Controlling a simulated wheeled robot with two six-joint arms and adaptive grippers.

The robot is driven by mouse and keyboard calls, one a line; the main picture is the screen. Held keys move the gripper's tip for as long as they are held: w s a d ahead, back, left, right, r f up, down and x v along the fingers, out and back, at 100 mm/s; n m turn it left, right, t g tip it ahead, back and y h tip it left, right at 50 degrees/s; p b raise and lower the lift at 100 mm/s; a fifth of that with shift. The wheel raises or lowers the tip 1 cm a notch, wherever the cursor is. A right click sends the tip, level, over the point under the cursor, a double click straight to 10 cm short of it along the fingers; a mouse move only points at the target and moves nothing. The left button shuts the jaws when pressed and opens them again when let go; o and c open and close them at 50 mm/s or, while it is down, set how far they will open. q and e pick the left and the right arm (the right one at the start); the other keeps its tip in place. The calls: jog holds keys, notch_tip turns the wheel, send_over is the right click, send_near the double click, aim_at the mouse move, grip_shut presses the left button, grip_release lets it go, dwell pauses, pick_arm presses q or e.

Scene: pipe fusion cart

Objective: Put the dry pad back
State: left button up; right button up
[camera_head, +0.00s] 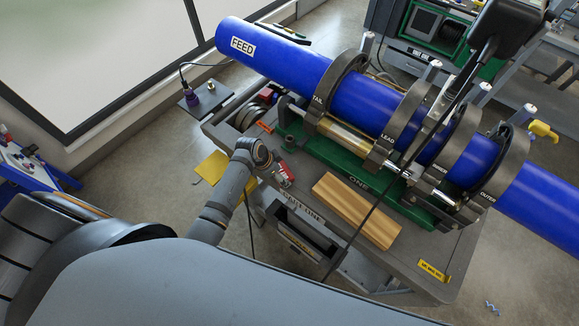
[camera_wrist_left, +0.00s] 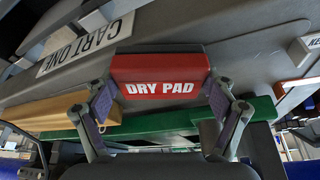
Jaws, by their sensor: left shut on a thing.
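The dry pad (camera_wrist_left: 158,72) is a red block with white DRY PAD lettering. My left gripper (camera_wrist_left: 160,100) is shut on it, with one finger at each side of the block. In the head view the red pad (camera_head: 284,176) shows small at my left gripper (camera_head: 274,170), over the left front part of the grey cart top (camera_head: 425,240). I cannot tell whether the pad touches the cart top. My right gripper is in neither view.
A blue pipe (camera_head: 285,62) runs through dark clamp rings on a green base (camera_head: 335,158). A wooden block (camera_head: 355,210) lies right of the pad. A thin black bar crosses above the cart. A yellow sheet (camera_head: 212,168) is at the cart's left edge.

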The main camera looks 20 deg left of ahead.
aim_at(293, 171)
pick_arm(q)
jog(key=w+d, duration=0.1)
jog(key=w+d+p, duration=0.1)
jog(key=w+d, duration=0.1)
jog(key=shift+r, duration=0.2)
jog(key=shift+a+f+p, duration=0.1)
jog(key=shift+p, duration=0.35)
jog(key=shift+f, duration=0.2)
jog(key=shift+s+a+f, duration=0.1)
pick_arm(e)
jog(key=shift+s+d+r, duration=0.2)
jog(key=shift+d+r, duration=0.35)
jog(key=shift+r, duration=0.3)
pick_arm(q)
jog(key=o, duration=1)
jog(key=shift+r, duration=0.25)
jog(key=b+v, duration=0.1)
jog(key=v, duration=1)
jog(key=shift+s+a+r, duration=0.1)
jog(key=shift+s+r, duration=0.05)
jog(key=shift+r, duration=0.15)
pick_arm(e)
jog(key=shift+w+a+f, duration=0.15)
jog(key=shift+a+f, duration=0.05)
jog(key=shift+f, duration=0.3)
